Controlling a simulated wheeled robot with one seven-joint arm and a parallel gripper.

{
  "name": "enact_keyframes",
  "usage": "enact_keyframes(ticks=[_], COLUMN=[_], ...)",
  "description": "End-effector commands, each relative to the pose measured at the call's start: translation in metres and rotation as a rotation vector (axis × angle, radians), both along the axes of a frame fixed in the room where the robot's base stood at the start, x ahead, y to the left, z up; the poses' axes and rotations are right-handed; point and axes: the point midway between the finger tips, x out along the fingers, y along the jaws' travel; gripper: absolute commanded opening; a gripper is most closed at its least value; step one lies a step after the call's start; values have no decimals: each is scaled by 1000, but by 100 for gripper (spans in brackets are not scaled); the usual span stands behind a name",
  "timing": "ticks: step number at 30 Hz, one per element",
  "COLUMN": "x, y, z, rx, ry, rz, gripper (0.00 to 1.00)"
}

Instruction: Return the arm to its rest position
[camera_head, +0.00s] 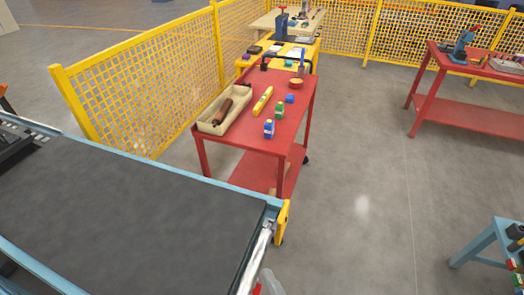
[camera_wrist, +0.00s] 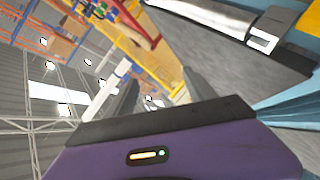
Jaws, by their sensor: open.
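My gripper (camera_wrist: 160,92) shows in the wrist view, with a purple body along the bottom edge and two dark grey fingers standing apart. It is open and nothing is between the fingers. The wrist view is tilted, with roof beams and lamps at the left and the blue conveyor frame (camera_wrist: 292,108) at the right. In the head view I cannot make out my gripper; only a small pale grey shape shows at the bottom edge, and I cannot tell what it is.
The dark conveyor belt (camera_head: 130,225) fills the lower left. A red cart (camera_head: 245,130) holding a beige tray (camera_head: 207,127), a yellow level (camera_head: 263,101) and small bottles stands beyond it. Yellow mesh fencing (camera_head: 150,100) runs behind. A red bench (camera_head: 470,112) stands right. The floor between is clear.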

Motion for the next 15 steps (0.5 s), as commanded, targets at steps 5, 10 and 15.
enact_keyframes(ticks=[5, 10, 15], x=[-47, -91, -135], y=[-60, -112, -158], z=[26, 53, 76], rx=[425, 731, 918], ry=[69, 100, 112], rz=[-158, -290, -419], gripper=[63, 63, 63])
